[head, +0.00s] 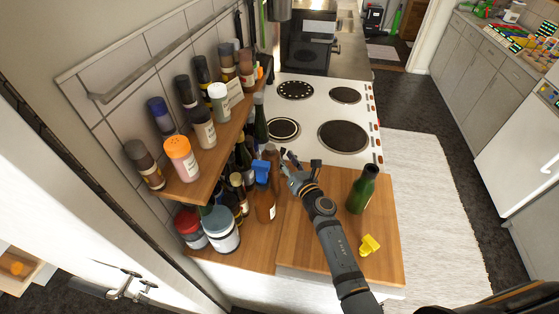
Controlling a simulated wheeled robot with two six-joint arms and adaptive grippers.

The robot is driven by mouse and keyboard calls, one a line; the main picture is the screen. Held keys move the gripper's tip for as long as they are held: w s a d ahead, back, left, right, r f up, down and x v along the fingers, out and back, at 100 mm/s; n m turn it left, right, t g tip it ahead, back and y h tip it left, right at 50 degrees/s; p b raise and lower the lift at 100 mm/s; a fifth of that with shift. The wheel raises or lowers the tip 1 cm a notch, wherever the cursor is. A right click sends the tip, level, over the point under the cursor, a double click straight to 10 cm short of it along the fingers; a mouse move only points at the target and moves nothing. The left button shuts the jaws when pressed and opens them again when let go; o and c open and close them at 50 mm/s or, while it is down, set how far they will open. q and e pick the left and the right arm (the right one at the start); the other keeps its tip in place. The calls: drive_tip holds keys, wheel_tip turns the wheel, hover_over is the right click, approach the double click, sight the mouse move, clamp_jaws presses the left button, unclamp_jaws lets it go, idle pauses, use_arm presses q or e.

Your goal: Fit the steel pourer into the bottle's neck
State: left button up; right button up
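A green bottle (362,190) stands upright on the wooden board at the right, with its neck pointing up. I cannot make out the steel pourer in this view. My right gripper (288,158) is at the far left edge of the board, close to the brown bottle with the blue item and near the hob's front edge. It is left of the green bottle and well apart from it. Its dark fingers are small here, and I cannot tell whether they are open or hold anything. My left gripper is not in view.
A yellow object (370,245) lies on the wooden board (388,212) in front of the green bottle. Several bottles and jars crowd the left counter under a spice shelf (207,165). A brown bottle (264,205) stands beside the board. The white hob (310,112) is behind.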

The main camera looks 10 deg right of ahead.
drive_tip(key=shift+x, duration=0.9)
drive_tip(key=shift+s+d, duration=0.1)
drive_tip(key=shift+c, duration=0.9)
drive_tip(key=shift+f, duration=0.1)
clamp_jaws()
